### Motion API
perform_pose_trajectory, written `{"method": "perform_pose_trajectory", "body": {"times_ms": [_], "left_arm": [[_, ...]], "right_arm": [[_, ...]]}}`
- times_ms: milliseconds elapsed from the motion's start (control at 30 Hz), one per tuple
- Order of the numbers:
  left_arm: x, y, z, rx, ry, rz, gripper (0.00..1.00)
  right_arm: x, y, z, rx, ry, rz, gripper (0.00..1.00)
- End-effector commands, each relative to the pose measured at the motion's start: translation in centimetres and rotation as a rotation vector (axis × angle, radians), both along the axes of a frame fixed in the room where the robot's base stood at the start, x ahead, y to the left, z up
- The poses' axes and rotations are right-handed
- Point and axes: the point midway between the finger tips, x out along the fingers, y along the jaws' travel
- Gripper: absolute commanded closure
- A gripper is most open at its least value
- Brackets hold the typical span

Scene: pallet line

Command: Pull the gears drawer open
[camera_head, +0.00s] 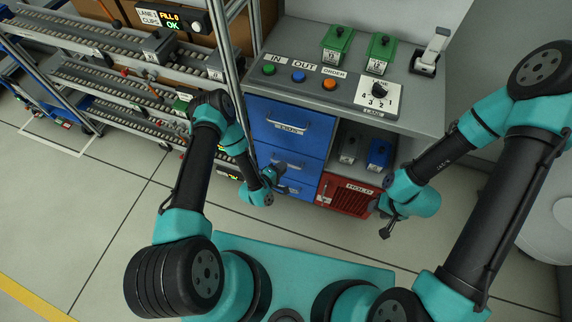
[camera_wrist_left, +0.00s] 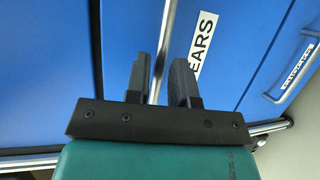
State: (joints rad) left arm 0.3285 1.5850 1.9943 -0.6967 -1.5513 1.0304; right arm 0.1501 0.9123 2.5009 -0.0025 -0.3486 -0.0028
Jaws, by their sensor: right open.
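The gears drawer (camera_head: 312,168) is the middle blue drawer in the cabinet, and looks flush with the drawers around it. In the left wrist view its blue front (camera_wrist_left: 128,45) carries a partly hidden "GEARS" label (camera_wrist_left: 204,42). Its metal bar handle (camera_wrist_left: 166,30) runs between the two fingers of my left gripper (camera_wrist_left: 161,85). The fingers stand apart on either side of the bar; grip contact is not clear. In the head view my left gripper (camera_head: 278,172) is at this drawer's front. My right gripper (camera_head: 386,229) is open and empty, low in front of the red bin.
A taller blue drawer (camera_head: 275,112) is above and another blue drawer (camera_head: 303,190) below. A red HOLD bin (camera_head: 345,196) stands to the right. Buttons and a dial (camera_head: 379,94) are on the counter (camera_head: 425,112). A metal post (camera_head: 232,75) and roller racks (camera_head: 85,45) are left.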

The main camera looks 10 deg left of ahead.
Motion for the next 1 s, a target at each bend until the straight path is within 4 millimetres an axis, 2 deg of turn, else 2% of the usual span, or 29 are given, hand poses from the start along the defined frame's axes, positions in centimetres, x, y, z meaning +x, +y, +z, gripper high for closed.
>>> {"method": "perform_pose_trajectory", "body": {"times_ms": [200,567,800,1000], "left_arm": [[2.0,-1.2,-0.5,0.0,0.0,-0.001,0.78],[2.4,-1.4,-0.6,-0.001,0.0,0.0,0.78],[2.4,-1.3,-0.6,-0.001,0.0,0.0,1.0],[2.4,-1.3,-0.5,0.0,0.0,0.0,1.0]], "right_arm": [[0.0,0.0,0.0,0.0,0.0,0.0,0.57],[0.0,0.0,0.0,0.0,0.0,0.0,0.57],[0.0,0.0,0.0,0.0,0.0,0.0,0.57],[0.0,0.0,0.0,0.0,0.0,0.0,0.57]]}}
